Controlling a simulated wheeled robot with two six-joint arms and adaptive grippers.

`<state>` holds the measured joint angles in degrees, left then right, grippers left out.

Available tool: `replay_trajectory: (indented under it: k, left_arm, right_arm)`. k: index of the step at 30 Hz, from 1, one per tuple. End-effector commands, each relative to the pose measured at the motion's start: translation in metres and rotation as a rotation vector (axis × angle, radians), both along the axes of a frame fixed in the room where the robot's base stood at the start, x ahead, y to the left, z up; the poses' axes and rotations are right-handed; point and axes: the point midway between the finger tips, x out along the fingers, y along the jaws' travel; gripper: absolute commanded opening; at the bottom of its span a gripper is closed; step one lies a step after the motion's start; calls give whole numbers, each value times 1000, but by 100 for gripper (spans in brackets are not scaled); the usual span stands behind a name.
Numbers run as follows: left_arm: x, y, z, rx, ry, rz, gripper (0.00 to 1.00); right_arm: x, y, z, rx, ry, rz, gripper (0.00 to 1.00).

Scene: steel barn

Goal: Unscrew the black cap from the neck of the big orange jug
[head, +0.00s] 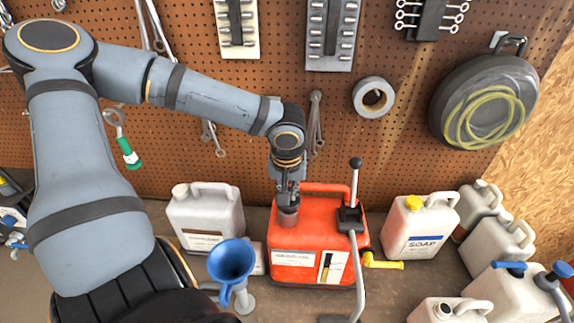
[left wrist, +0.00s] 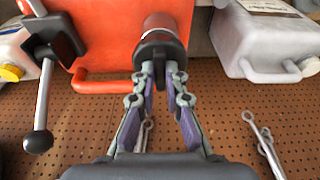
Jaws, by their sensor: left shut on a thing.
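The big orange jug (head: 310,235) stands upright on the bench against the pegboard, and its orange body (left wrist: 105,35) fills the upper middle of the left wrist view. My left gripper (head: 288,200) points down over the jug's left front part. Its fingers (left wrist: 160,68) are closed around the black cap (left wrist: 160,50), at the end of the short greyish neck (left wrist: 160,22). The fingers partly hide the cap, so I cannot tell how far it is turned. My right gripper is not in view.
A pump lever with a black knob (head: 355,164) rises close right of the gripper; a yellow spout (head: 383,264) sticks out below. A blue funnel (head: 231,260) stands front left, a grey jug (head: 205,215) behind it. A soap jug (head: 418,228) and other jugs crowd the right.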

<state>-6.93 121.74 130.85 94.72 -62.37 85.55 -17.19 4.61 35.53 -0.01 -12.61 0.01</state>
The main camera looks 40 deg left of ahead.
Motion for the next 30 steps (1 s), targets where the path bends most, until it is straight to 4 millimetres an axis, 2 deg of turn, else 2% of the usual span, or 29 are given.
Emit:
replay_trajectory:
  k: [8,15,25,30]
  left_arm:
    - [0,0,11,0,0,0,0]
    - [0,0,13,1,-1,0,0]
    - [1,1,50,4,-3,1,0]
    - [0,0,61,2,-1,0,0]
  right_arm:
    - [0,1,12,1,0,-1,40]
    - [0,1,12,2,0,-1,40]
    - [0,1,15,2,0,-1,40]
    - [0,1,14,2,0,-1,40]
